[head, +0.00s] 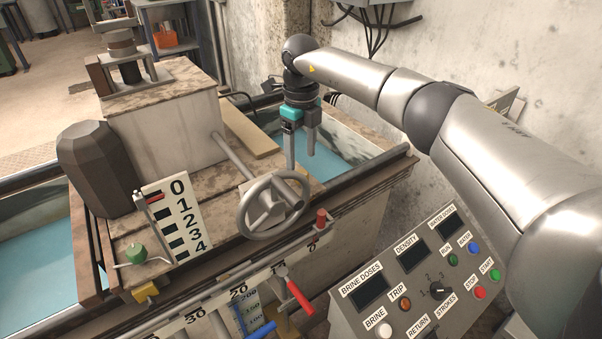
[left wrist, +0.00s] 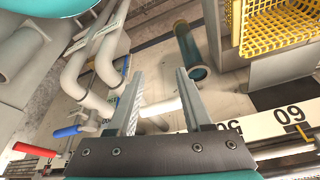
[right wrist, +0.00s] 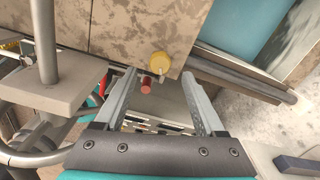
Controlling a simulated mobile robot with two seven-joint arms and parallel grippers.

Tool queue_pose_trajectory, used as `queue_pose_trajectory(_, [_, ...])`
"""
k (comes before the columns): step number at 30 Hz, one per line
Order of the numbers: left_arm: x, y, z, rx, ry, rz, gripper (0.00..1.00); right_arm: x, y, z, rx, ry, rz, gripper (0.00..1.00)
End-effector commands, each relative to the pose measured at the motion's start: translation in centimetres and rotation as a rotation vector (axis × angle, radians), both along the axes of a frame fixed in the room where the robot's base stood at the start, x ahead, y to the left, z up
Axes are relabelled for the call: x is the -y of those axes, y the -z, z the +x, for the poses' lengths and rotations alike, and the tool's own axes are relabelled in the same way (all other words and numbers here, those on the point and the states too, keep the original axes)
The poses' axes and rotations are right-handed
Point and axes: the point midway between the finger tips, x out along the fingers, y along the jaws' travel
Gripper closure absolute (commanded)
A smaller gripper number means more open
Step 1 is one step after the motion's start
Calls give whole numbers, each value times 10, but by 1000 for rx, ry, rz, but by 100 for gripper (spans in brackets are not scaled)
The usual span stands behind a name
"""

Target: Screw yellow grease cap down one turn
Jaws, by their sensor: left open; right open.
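The yellow grease cap (right wrist: 160,64) is in the right wrist view, at the corner of a speckled brown top plate. A small red cylinder (right wrist: 147,86) is just below it in that picture. My right gripper (head: 300,161) points down over the machine, behind the handwheel, its fingers apart and empty. In the right wrist view its fingertips (right wrist: 159,73) lie either side of the cap in the picture; I see no contact and cannot judge the height gap. I cannot clearly make out the cap in the head view. My left gripper (left wrist: 160,72) is open and empty, seen only in its wrist view.
The grey handwheel (head: 273,206) and its shaft stand close to the right gripper. A control panel (head: 420,275) is at the lower right. Blue-lined tanks (head: 342,151) flank the block. In the left wrist view, pipes (left wrist: 88,65) and a yellow grating (left wrist: 275,22) are near.

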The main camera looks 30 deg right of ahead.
Motion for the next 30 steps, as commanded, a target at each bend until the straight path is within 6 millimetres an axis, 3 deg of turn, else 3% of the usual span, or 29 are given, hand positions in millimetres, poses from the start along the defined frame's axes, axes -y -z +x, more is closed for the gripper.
queue_pose_trajectory(3, [0,-12,3,22,-1,-2,50,0,18,0,-2,1,-1,28])
queue_pose_trajectory(10, [0,-33,4,49,-2,-6,50,0,39,0,-1,0,0,28])
queue_pose_trajectory(25, [0,-43,3,61,-2,-8,50,0,47,0,0,-1,0,28])
queue_pose_trajectory(30, [0,-43,3,61,-3,-8,50,0,47,0,0,-1,0,47])
